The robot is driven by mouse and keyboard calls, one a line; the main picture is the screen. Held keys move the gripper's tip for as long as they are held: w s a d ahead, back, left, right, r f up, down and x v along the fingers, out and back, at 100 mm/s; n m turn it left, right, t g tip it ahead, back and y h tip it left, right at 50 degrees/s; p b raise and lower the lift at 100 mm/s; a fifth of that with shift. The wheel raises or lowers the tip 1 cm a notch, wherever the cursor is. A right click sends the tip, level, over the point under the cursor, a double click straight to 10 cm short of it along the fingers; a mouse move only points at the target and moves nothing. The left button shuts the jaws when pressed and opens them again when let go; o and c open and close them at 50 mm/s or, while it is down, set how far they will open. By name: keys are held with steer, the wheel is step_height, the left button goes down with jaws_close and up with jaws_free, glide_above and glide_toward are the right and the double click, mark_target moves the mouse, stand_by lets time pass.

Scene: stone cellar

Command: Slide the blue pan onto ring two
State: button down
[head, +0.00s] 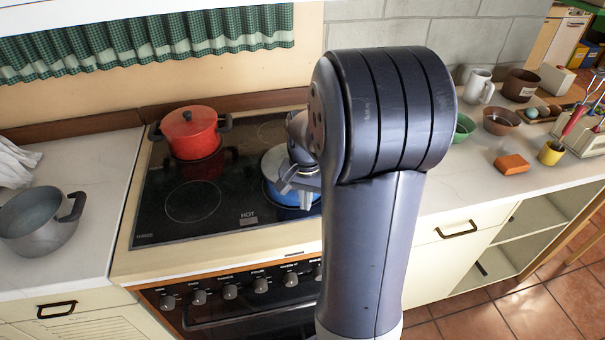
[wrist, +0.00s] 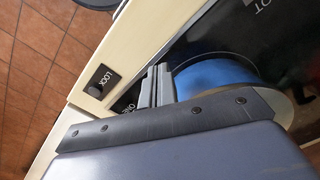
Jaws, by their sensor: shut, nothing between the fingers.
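The blue pan (head: 288,194) stands on the right front part of the black cooktop (head: 160,222), with a pale lid or top, partly hidden by my arm. Its blue side also shows in the wrist view (wrist: 215,78). My gripper (head: 288,188) is shut and empty, low at the pan's near left side; its fingers show in the wrist view (wrist: 155,85) close against the blue side. I cannot tell if they touch it. The front left ring (head: 193,202) is bare. The back right ring (head: 275,132) is bare and partly visible. I cannot see which ring is numbered two.
A red lidded pot (head: 191,135) covers the back left ring. A grey pot (head: 38,222) stands on the left counter. Several knobs (head: 230,291) line the stove front. Bowls, mugs and an orange block (head: 511,164) stand on the right counter.

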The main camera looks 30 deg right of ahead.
steer(key=shift+w+d, duration=0.25)
steer(key=shift+w, duration=0.6)
steer(key=shift+w, duration=0.15)
steer(key=shift+w+d+p, duration=0.3)
steer(key=shift+w+p, duration=0.15)
steer(key=shift+w, duration=0.45)
steer(key=shift+w+d+p, duration=0.2)
steer(key=shift+w+d, duration=0.1)
steer(key=shift+w, duration=0.2)
steer(key=shift+w+d+p, duration=0.15)
steer(key=shift+w+d, duration=0.15)
steer(key=shift+w, duration=0.2)
steer(key=shift+w+d+p, duration=0.35)
steer(key=shift+w+d, duration=0.35)
steer(key=shift+w, duration=0.2)
